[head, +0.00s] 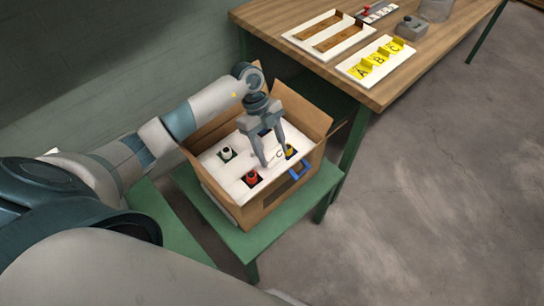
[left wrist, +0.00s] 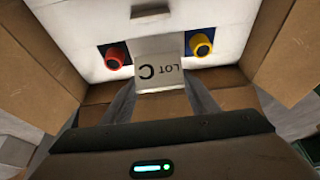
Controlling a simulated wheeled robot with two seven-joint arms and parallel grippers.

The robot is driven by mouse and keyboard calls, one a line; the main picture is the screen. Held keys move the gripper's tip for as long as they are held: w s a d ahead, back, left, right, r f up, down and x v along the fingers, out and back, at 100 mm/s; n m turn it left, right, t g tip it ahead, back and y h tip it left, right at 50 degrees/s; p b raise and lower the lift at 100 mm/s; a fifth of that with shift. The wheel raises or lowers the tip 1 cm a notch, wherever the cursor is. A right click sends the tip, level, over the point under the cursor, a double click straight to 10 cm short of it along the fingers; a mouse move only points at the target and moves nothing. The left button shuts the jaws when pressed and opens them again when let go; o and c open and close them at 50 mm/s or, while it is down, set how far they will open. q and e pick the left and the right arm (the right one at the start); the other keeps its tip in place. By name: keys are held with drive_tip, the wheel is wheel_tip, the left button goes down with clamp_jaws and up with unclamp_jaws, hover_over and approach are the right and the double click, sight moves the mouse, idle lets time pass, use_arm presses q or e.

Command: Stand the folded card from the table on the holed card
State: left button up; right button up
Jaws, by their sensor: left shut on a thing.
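The white folded card (left wrist: 159,73), marked "LOT C", is between the fingertips of my left gripper (left wrist: 160,98). Its lettering is upside down in the left wrist view. In the head view my left gripper (head: 271,162) points down into the open box, near the yellow spool, and the card barely shows there. The white holed card (head: 240,167) lies inside the box; it also shows in the left wrist view (left wrist: 185,22). Spools show in its square holes. I cannot tell whether the folded card touches the holed card. My right gripper is not in view.
The cardboard box (head: 225,203) has raised flaps around the gripper and stands on a green stand (head: 250,236). A red spool (head: 252,177) and yellow spool (head: 291,150) flank the fingers. The wooden table (head: 378,91) holds a board with yellow A, B, C pieces (head: 376,60).

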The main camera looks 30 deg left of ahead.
sight(272, 158)
use_arm(q)
drive_tip(key=shift+f, duration=1.9)
drive_tip(key=o, duration=1)
drive_tip(key=v, duration=1.2)
drive_tip(key=shift+b, duration=0.3)
